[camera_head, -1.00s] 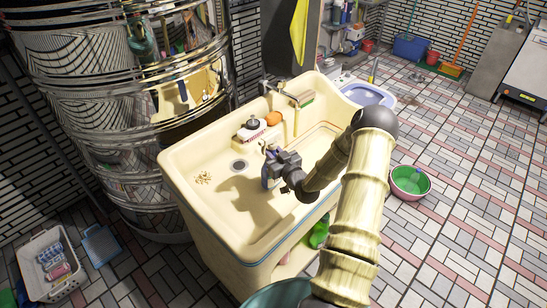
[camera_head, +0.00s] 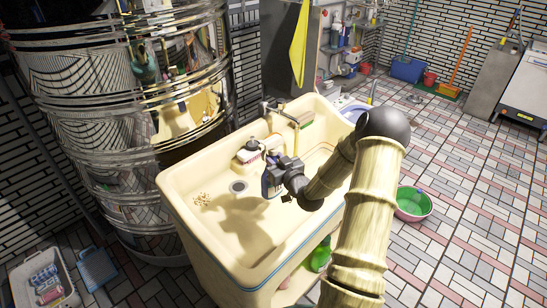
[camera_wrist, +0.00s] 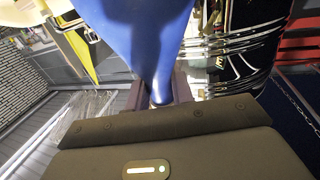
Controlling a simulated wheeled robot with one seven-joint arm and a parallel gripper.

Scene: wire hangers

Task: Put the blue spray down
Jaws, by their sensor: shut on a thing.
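The blue spray (camera_head: 270,183) is a dark blue bottle, upright in the head view and partly hidden by my gripper. In the wrist view the blue spray (camera_wrist: 150,35) fills the top middle, between the two fingers. My gripper (camera_head: 276,172) is shut on it, over the basin of the cream sink (camera_head: 215,225). My gripper also shows in the wrist view (camera_wrist: 160,95). A dark shadow lies on the basin floor to the left of the bottle. I cannot tell whether the bottle's base touches the sink.
Small beige bits (camera_head: 201,199) lie by the drain (camera_head: 237,187). The front left of the basin is clear. A shiny metal tank (camera_head: 90,110) stands left of the sink.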

